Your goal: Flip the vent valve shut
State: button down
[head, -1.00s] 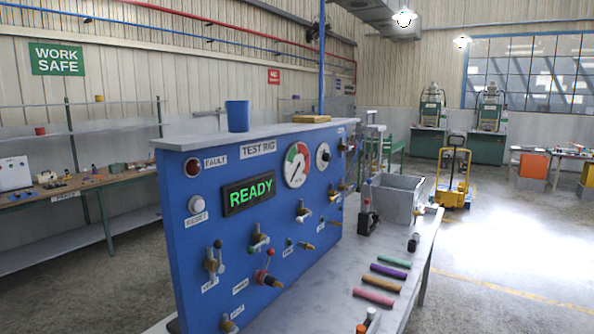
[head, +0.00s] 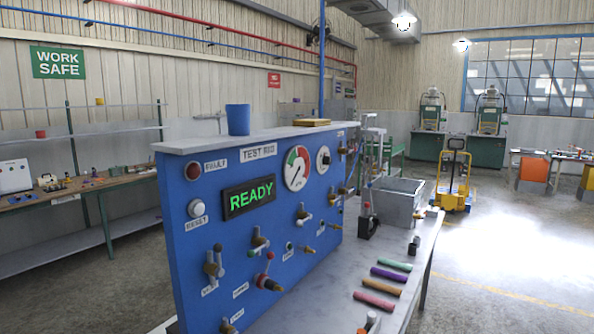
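The blue test rig panel (head: 185,235) stands upright on the bench and carries several small valves with levers. One grey-bodied valve (head: 212,267) is at the lower left. Another valve (head: 259,242) sits up and to the right of it. A valve with a red-knobbed lever (head: 267,278) is below that, and one more valve (head: 229,326) is cut by the bottom edge. The labels are too small to read, so I cannot tell which is the vent valve or how its lever stands. My gripper is not in view.
A lit READY display (head: 249,198) and a round gauge (head: 297,168) are on the panel. A blue cup (head: 238,119) stands on its top ledge. The bench (head: 335,285) holds coloured grips (head: 378,287), a black stand (head: 367,224) and a grey bin (head: 398,200).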

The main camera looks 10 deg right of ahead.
aim_at(219, 272)
jog(key=i+l+u, duration=0.1)
jog(key=u, duration=0.35)
jog(key=i+l+u, duration=0.1)
jog(key=l+u, duration=0.15)
jog(key=u, duration=0.15)
jog(key=i+l+u, duration=0.1)
jog(key=u, duration=0.35)
jog(key=l+u, duration=0.55)
jog(key=u, duration=0.3)
jog(key=l+u, duration=0.2)
jog(key=u, duration=0.25)
